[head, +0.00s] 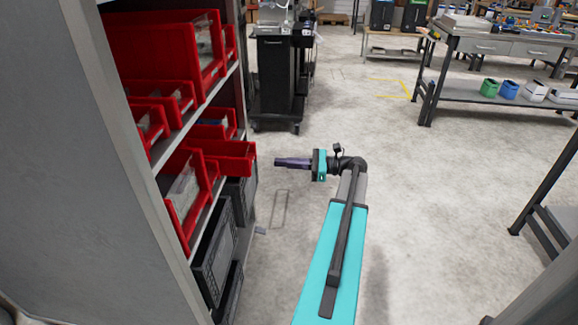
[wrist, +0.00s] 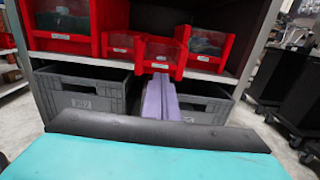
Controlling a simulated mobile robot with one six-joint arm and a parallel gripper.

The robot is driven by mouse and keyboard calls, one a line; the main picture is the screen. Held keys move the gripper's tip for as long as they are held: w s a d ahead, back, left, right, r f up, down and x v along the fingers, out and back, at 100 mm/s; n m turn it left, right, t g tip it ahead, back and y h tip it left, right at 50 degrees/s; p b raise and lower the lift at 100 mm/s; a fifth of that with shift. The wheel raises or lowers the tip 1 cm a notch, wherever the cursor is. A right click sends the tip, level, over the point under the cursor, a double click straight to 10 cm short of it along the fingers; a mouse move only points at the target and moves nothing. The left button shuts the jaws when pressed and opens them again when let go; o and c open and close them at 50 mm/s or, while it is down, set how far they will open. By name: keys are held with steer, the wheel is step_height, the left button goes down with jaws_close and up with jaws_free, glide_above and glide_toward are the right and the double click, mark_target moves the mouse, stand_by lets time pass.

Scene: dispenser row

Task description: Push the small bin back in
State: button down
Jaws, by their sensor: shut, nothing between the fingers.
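A small red bin (head: 228,158) sticks out past the front edge of its shelf, beyond its neighbours, in the head view. In the wrist view the small bin (wrist: 160,56) shows its red front with a pale label, between another small bin and a larger one. My gripper (head: 277,162) is shut and empty, its purple fingers pointing left at the bin's front with a visible gap in the head view. In the wrist view the gripper's fingertips (wrist: 159,78) overlap the bin's lower front edge. The bin's inside is mostly hidden.
Other red bins (head: 186,190) fill the grey shelf unit. Grey crates (wrist: 82,90) stand beneath the red row, close below my fingers. A black cart (head: 275,75) stands behind. A workbench (head: 490,85) is at the right. The floor around my arm is clear.

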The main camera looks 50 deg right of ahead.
mark_target(253, 161)
steer(key=shift+b+x, duration=1.45)
steer(key=shift+x, duration=1.8)
steer(key=shift+w, duration=0.15)
